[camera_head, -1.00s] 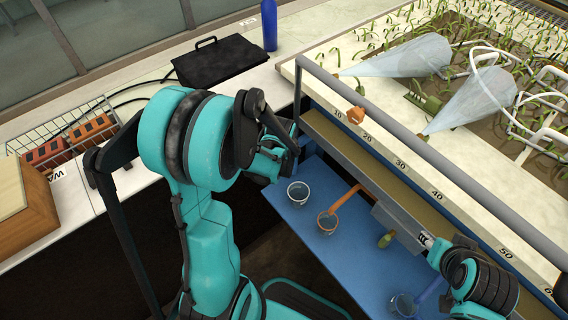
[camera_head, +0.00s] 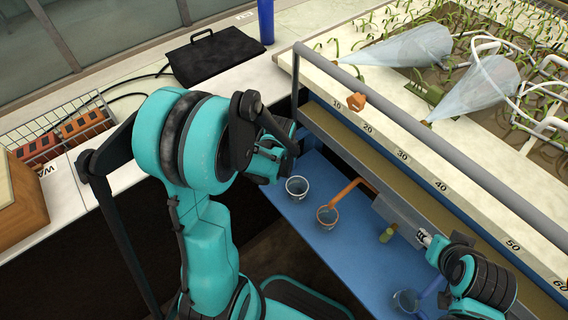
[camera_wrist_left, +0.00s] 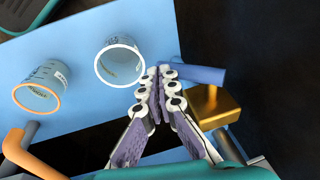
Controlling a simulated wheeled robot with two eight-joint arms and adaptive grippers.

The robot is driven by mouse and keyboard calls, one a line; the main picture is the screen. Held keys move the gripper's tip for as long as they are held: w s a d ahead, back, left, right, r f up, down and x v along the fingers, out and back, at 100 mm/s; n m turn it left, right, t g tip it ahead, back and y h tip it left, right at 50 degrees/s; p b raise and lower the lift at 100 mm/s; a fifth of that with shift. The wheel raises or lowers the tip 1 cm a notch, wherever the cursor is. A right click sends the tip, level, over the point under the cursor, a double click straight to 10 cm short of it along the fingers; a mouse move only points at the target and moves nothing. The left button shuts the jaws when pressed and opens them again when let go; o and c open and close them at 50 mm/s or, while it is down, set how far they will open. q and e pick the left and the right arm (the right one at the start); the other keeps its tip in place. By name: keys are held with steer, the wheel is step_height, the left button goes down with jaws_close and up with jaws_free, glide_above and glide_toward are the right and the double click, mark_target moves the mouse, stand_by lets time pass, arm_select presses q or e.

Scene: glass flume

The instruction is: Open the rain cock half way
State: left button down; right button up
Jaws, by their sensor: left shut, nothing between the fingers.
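My left gripper (camera_wrist_left: 164,78) is shut and empty in the left wrist view. Just right of its fingertips are a short blue rod (camera_wrist_left: 205,75) and a brass block (camera_wrist_left: 211,107), which look like a cock and its lever. I cannot tell whether the fingertips touch the rod. In the head view my left arm hides this gripper and the brass block. My right gripper (camera_head: 424,239) is beside the grey box under the flume; its fingers are too small to read.
A black case (camera_head: 215,57) and blue bottle (camera_head: 266,22) are at the back.

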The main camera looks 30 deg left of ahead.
arm_select(q)
steer(key=shift+r, duration=0.15)
stand_by(0.3)
